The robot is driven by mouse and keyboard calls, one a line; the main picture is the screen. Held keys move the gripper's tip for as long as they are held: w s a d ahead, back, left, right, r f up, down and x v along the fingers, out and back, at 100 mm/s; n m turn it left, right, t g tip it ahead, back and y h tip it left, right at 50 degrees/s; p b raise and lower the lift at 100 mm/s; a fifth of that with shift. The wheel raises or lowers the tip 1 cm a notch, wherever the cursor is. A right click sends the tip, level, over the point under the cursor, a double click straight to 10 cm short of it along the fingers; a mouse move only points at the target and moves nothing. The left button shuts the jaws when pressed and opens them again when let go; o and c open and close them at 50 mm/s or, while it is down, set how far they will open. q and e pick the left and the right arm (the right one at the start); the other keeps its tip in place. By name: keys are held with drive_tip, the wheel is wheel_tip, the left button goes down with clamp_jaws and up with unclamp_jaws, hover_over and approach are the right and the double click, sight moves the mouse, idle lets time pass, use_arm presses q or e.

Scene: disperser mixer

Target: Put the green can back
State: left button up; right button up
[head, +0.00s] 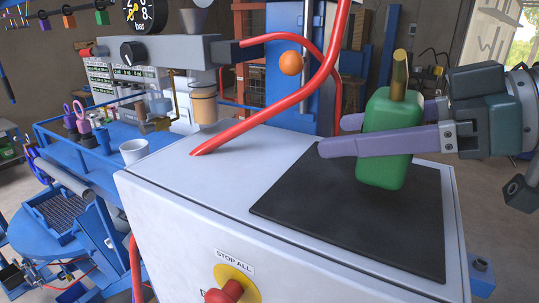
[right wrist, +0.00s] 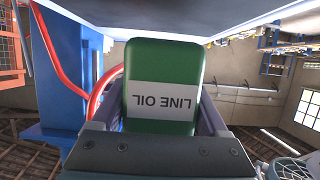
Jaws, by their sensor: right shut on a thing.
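The green can (head: 388,140) has a brass-coloured neck and is over the black mat (head: 330,215) on top of the white cabinet. It looks slightly tilted, and I cannot tell whether its base touches the mat. My right gripper (head: 334,136) comes in from the right with its lilac fingers on either side of the can, shut on it. In the right wrist view, the can (right wrist: 162,70) fills the space between the fingers, its "LINE OIL" label upside down. My left gripper is not in view.
The white cabinet (head: 165,195) has a red stop button (head: 225,292) on its front. A red hose (head: 300,92) slants down to the cabinet top, left of the can. A white cup (head: 134,151) stands on the blue bench at left. An orange ball (head: 291,63) is behind the hose.

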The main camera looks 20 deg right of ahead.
sight(385, 160)
wheel_tip(385, 160, down, 3)
drive_tip(key=shift+f+b, duration=0.1)
drive_tip(key=shift+b, duration=0.8)
drive_tip(key=shift+r, duration=0.2)
drive_tip(key=shift+f, duration=0.15)
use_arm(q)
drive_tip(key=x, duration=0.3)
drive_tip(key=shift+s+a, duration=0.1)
use_arm(e)
drive_tip(key=o, duration=1.5)
drive_tip(key=shift+c, duration=0.2)
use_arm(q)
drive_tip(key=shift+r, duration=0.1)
